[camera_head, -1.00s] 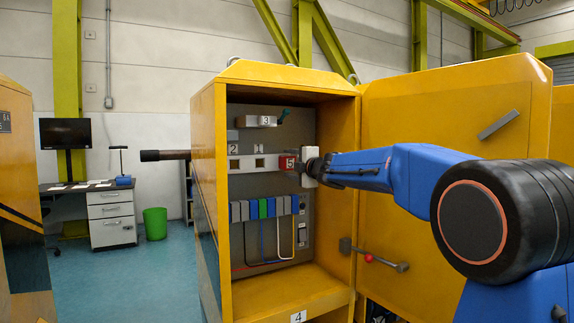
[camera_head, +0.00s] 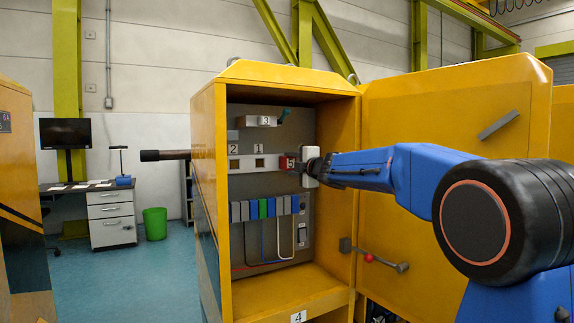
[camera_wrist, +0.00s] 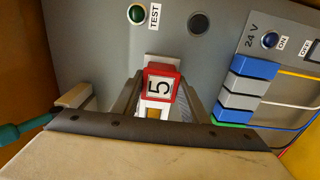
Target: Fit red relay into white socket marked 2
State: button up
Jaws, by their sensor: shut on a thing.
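The red relay (camera_wrist: 170,72), marked 5, sits between the two fingers of my gripper (camera_wrist: 163,88) in the wrist view, and the gripper is shut on it. In the head view the red relay (camera_head: 286,162) is at the right end of a white socket strip (camera_head: 246,164) inside the yellow cabinet. Whether it touches the strip cannot be told. The strip has dark square openings, with the label 2 (camera_head: 233,149) above the left one and the label 1 (camera_head: 258,149) above the one beside it. My gripper's fingers are hard to make out in the head view.
A block marked 3 (camera_head: 263,121) sits above the strip. A row of grey, green and blue modules (camera_head: 264,208) with wires is below it. The cabinet's left wall (camera_head: 221,200) and open door (camera_head: 450,105) flank the space.

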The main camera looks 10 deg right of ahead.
aim_at(291, 163)
jog(key=shift+s, duration=0.3)
jog(key=shift+v, duration=2.45)
